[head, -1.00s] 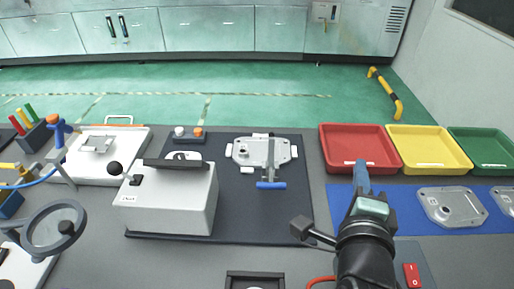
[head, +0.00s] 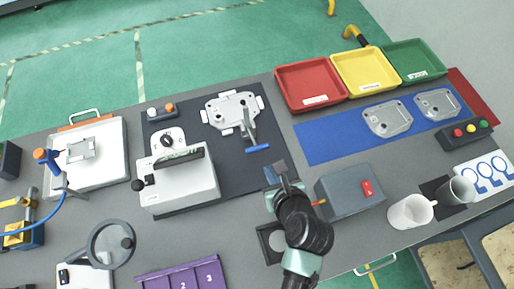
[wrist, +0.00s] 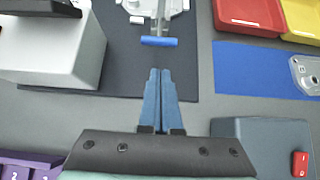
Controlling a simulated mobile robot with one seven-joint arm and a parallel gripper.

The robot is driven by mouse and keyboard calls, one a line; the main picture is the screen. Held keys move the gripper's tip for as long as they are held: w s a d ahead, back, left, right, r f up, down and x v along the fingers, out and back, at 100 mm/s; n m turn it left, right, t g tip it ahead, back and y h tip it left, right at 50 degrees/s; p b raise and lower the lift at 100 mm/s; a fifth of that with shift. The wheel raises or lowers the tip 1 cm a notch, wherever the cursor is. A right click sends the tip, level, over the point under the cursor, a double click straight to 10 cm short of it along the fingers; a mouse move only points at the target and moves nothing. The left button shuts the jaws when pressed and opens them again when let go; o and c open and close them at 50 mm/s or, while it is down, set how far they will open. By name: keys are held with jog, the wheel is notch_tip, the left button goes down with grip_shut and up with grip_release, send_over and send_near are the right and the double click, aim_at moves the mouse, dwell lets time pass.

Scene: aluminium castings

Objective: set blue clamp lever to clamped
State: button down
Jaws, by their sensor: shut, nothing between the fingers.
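The blue clamp lever (head: 258,149) is a metal arm with a blue crosswise grip, on the near side of a fixture holding a grey casting (head: 231,112), on the dark mat. In the wrist view the blue grip (wrist: 159,42) lies straight ahead of the fingertips, with a gap of bare mat between. My gripper (head: 275,172) is in front of and slightly right of the lever in the head view, not touching it. In the wrist view its two blue fingers (wrist: 159,72) are together and empty. The lever's pivot is too small to make out.
A white machine box (head: 178,181) stands left of my gripper. A grey box with a red switch (head: 350,190) stands close on the right. Red (head: 310,86), yellow and green trays lie at the back right. A blue mat (head: 325,142) carries two castings.

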jog(key=x, duration=1)
jog(key=shift+w+d+r, duration=0.1)
dwell(0.5)
